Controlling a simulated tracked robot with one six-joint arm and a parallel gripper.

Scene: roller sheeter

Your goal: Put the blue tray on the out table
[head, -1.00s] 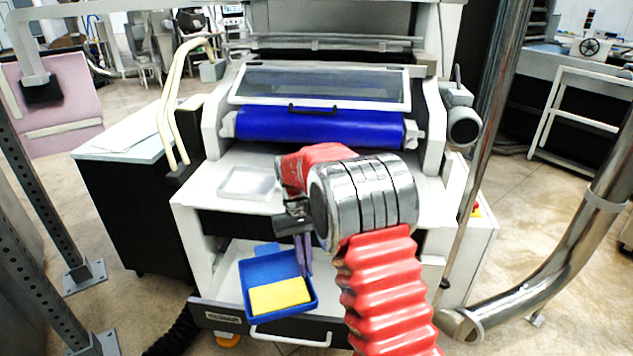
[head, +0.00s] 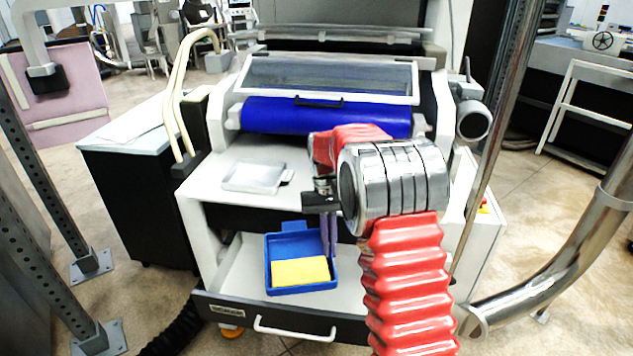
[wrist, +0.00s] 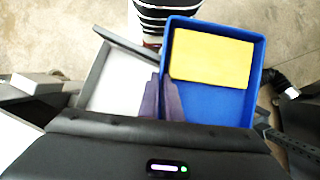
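The blue tray (head: 329,285) shows in the head view in front of the machine, over its open drawer (head: 240,270). A flat yellow block (head: 300,271) lies in it. My gripper (head: 329,237) points down at the tray's right side. In the wrist view its purple fingers (wrist: 161,98) stand close together, one on each side of the wall of the tray (wrist: 258,85), shut on it. How high the tray is above the drawer floor is hard to tell. A pale flat surface (head: 225,200) lies before the blue roller; I cannot tell whether this is the out table.
A shallow metal pan (head: 255,177) sits on the pale surface. A black cabinet with a pale top (head: 130,140) stands left. The drawer handle (head: 294,329) juts forward. A steel post (head: 497,130) and a thick pipe (head: 560,260) stand right.

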